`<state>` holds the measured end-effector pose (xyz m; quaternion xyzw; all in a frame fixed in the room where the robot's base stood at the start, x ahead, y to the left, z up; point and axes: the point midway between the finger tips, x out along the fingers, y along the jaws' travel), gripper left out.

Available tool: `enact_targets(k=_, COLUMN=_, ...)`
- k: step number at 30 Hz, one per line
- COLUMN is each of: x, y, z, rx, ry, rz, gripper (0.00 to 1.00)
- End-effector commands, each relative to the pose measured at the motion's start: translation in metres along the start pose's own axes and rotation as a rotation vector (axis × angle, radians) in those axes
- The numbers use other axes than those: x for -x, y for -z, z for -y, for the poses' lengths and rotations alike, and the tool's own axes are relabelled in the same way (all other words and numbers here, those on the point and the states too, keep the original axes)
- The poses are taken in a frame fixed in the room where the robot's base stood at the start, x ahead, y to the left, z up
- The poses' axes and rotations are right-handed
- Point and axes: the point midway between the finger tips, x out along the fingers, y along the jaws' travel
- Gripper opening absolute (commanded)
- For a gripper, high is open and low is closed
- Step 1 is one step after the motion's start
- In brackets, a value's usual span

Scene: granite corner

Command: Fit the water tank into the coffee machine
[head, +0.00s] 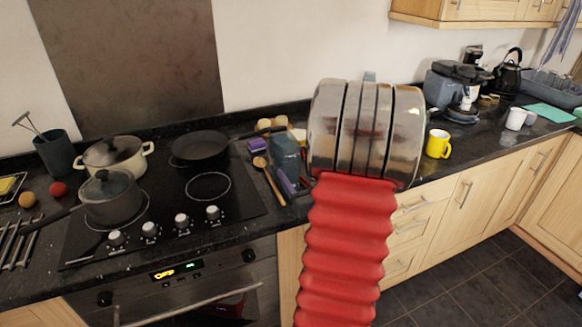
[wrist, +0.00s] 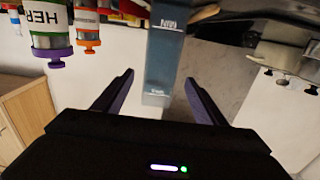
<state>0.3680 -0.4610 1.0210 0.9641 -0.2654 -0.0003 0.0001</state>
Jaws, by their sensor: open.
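The water tank (wrist: 164,72) is a blue-grey, see-through box with printed level marks, upside down in the wrist view. It stands between the two dark fingers of my gripper (wrist: 159,77), with a gap on each side. The gripper is open. In the head view a similar bluish box (head: 287,148), likely the tank, shows just left of my shiny arm, which hides part of it. The fingers cannot be made out clearly there. A grey-blue appliance with a black top (head: 447,88), possibly the coffee machine, stands at the right and is partly hidden.
A wooden spoon (head: 268,180) lies beside the tank. The hob (head: 160,212) carries pots and a black pan (head: 200,147). Spice jars (wrist: 50,35) show in the wrist view. A yellow mug (head: 438,144), kettle (head: 508,72) and white mug (head: 516,118) stand right. Counter between the mugs looks clear.

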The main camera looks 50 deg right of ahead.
Motion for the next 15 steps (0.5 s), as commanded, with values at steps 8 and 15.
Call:
enact_targets(k=8, x=0.0121, y=0.0006, z=0.0003, rx=0.000, ry=0.000, rz=-0.002, gripper=0.65)
enact_targets(k=15, x=0.0117, y=0.0004, z=0.0004, rx=0.000, ry=0.000, rz=-0.001, gripper=0.65)
